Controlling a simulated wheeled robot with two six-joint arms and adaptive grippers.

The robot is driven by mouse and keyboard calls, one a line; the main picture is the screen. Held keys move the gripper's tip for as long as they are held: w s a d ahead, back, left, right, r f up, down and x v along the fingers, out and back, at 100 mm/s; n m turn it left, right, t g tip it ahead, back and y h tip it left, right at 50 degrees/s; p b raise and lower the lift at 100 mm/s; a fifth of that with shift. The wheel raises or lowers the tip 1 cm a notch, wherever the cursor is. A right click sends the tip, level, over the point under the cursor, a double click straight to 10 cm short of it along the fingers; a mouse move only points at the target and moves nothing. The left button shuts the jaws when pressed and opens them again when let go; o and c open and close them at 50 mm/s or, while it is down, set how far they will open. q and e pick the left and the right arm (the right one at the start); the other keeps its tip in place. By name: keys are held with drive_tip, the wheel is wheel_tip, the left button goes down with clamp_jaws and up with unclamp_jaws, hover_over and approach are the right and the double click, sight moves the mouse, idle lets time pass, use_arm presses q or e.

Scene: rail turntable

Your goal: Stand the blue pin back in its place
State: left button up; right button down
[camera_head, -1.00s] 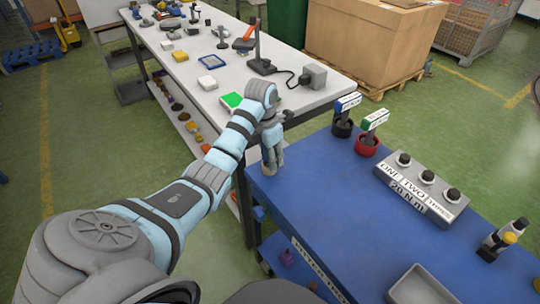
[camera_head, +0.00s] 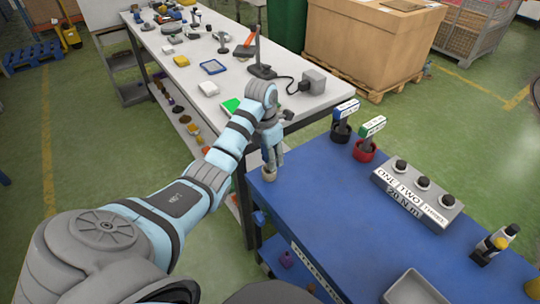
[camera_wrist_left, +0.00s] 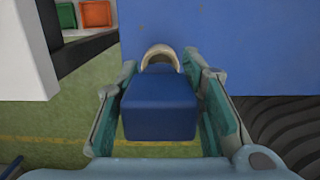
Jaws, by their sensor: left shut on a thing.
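My left gripper (camera_head: 269,165) is low at the near left corner of the blue table (camera_head: 330,215). In the left wrist view, its fingers (camera_wrist_left: 160,115) are shut on a dark blue block-shaped piece (camera_wrist_left: 160,108), which looks like the blue pin. A cream rounded rim (camera_wrist_left: 160,56) shows just beyond the piece, against the blue table top. I cannot tell whether the piece touches this rim, and its lower part is hidden. In the head view the piece is hidden by the gripper. My right gripper is not in view.
A black cup (camera_head: 341,133) with a blue-topped sign and a red cup (camera_head: 365,152) with a green-topped sign stand to the right. A grey tray (camera_head: 413,290) is at the front. The white bench (camera_head: 185,75) is close behind my gripper.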

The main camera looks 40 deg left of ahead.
use_arm(q)
drive_tip(key=shift+r+p, duration=1.85)
drive_tip(key=shift+r, duration=0.3)
wheel_tip(320, 180, up, 5)
drive_tip(key=p, duration=0.5)
drive_tip(key=shift+r, duration=0.1)
